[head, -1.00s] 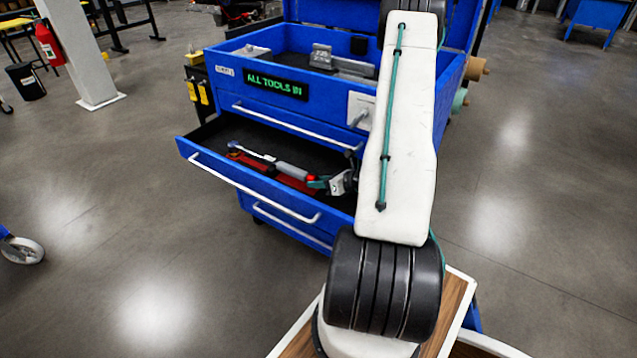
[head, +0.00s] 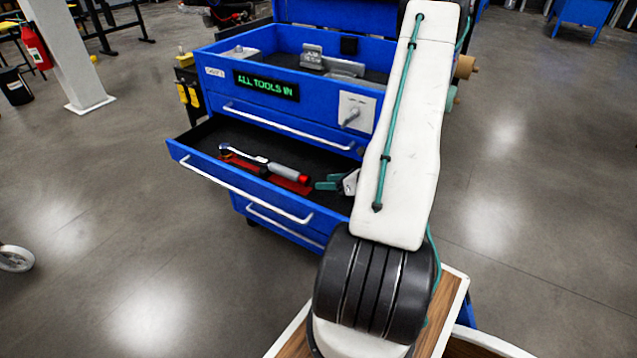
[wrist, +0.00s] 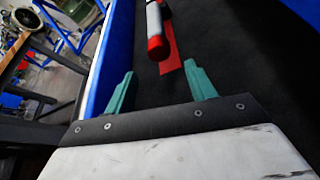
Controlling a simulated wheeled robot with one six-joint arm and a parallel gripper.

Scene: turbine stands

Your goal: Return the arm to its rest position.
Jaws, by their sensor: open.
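My gripper (head: 328,184) is at the right part of the open drawer in the head view, partly hidden behind my arm. In the wrist view my gripper (wrist: 160,92) has its two green fingers spread apart with nothing between them. A wrench-like tool (head: 273,166) with a grey and red handle lies in the open drawer (head: 190,157) on a red patch (head: 240,162). The red end of the tool (wrist: 157,45) is just beyond my fingertips in the wrist view, apart from them.
The blue tool cart (head: 222,92) has a sign (head: 266,85) reading "ALL TOOLS IN". Its open drawer sticks out toward me, with a white handle (head: 250,192). Grey parts (head: 330,62) lie in the top tray. Open floor (head: 90,230) lies to the left.

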